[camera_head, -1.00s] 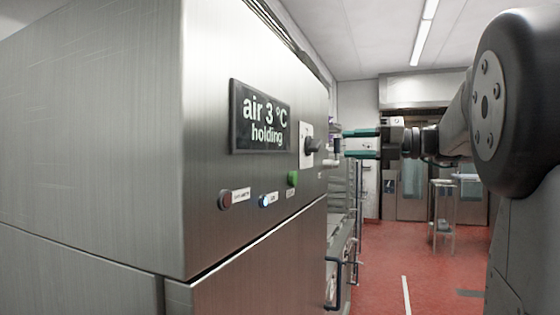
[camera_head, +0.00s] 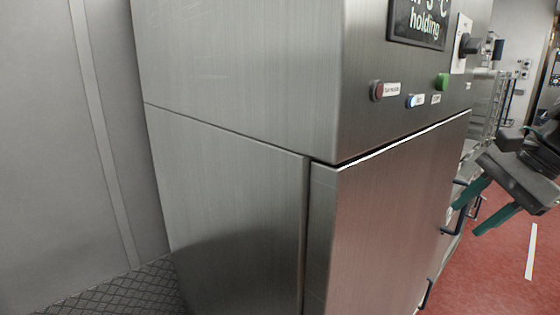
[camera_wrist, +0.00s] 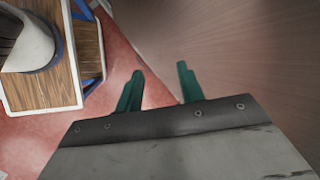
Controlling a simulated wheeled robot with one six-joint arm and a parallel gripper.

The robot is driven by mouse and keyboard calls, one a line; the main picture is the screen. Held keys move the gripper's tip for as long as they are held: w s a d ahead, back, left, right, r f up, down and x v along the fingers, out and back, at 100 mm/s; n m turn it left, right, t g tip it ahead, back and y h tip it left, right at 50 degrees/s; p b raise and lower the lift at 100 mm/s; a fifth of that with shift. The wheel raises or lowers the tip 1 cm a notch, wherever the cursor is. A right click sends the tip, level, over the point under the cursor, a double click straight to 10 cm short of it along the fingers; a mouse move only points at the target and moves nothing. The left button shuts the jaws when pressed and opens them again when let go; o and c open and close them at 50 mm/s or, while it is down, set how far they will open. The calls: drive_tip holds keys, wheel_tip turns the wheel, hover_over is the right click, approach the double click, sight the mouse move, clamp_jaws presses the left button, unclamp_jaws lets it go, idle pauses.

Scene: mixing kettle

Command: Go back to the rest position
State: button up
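My gripper (camera_head: 483,207) is at the right of the head view, pointing down and left, with its two teal fingers apart and nothing between them. In the wrist view my gripper (camera_wrist: 158,90) also shows open and empty, over the red floor and beside a brushed metal surface. In the head view it is to the right of the steel cabinet's front (camera_head: 390,220), apart from the control knob (camera_head: 472,44) above it.
The cabinet carries a display reading "holding" (camera_head: 420,22), a red button (camera_head: 376,90), a blue-lit button (camera_head: 411,101) and a green button (camera_head: 442,81). Dark handles (camera_head: 450,231) stick out at its right. Red floor (camera_head: 490,275) is open at right. A wood-topped piece (camera_wrist: 40,85) shows in the wrist view.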

drive_tip(key=s+a+f+n+g+h, duration=0.1)
drive_tip(key=s+a+f+n+h, duration=0.1)
drive_tip(key=s+a+f+n, duration=0.2)
drive_tip(key=s+a+f+n+g+h, duration=0.1)
drive_tip(key=s+a+f+n+h, duration=0.2)
drive_tip(key=n, duration=0.7)
drive_tip(key=s+a, duration=0.2)
drive_tip(key=s, duration=0.2)
drive_tip(key=shift+s+f+n, duration=0.35)
drive_tip(key=shift+f+n, duration=0.05)
idle(2.9)
